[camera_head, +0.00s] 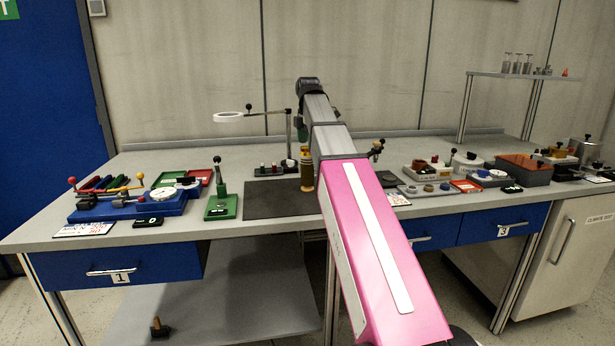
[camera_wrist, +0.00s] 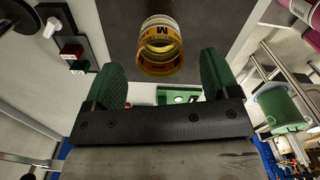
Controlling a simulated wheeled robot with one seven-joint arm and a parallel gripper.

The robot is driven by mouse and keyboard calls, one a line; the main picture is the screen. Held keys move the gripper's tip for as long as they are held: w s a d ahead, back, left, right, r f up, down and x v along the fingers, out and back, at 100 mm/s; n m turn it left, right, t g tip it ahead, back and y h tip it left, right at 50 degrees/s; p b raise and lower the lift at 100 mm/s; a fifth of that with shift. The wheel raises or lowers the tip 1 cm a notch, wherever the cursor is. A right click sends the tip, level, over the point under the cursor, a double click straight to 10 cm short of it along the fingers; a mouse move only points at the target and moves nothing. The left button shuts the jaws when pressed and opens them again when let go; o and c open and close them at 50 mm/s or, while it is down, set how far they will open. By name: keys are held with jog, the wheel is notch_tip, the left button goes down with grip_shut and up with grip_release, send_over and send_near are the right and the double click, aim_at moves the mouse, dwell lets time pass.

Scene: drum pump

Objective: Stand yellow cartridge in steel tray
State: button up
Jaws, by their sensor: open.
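The yellow cartridge (camera_head: 307,172) stands upright on the dark mat (camera_head: 270,203), just left of my arm. In the wrist view the cartridge (camera_wrist: 160,45) shows its round end and a printed band, between and slightly beyond my fingertips. My gripper (camera_wrist: 160,65) is open, with a green finger on either side and a visible gap to the cartridge. In the head view my arm hides most of the gripper. A grey tray (camera_head: 437,194) with several small parts lies right of my arm; I cannot tell whether it is the steel tray.
A green stand (camera_head: 221,207) with a dark lever and a blue fixture (camera_head: 128,207) with coloured rods stand at left. A ring-lamp arm (camera_head: 258,113) stands behind the cartridge. Containers, including a red-brown bin (camera_head: 525,172), crowd the right side. The mat's left part is clear.

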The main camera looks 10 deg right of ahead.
aim_at(307, 153)
notch_tip(307, 153, down, 5)
jog(key=shift+a, duration=0.15)
grip_shut()
dwell(0.4)
jog(key=shift+r, duration=0.15)
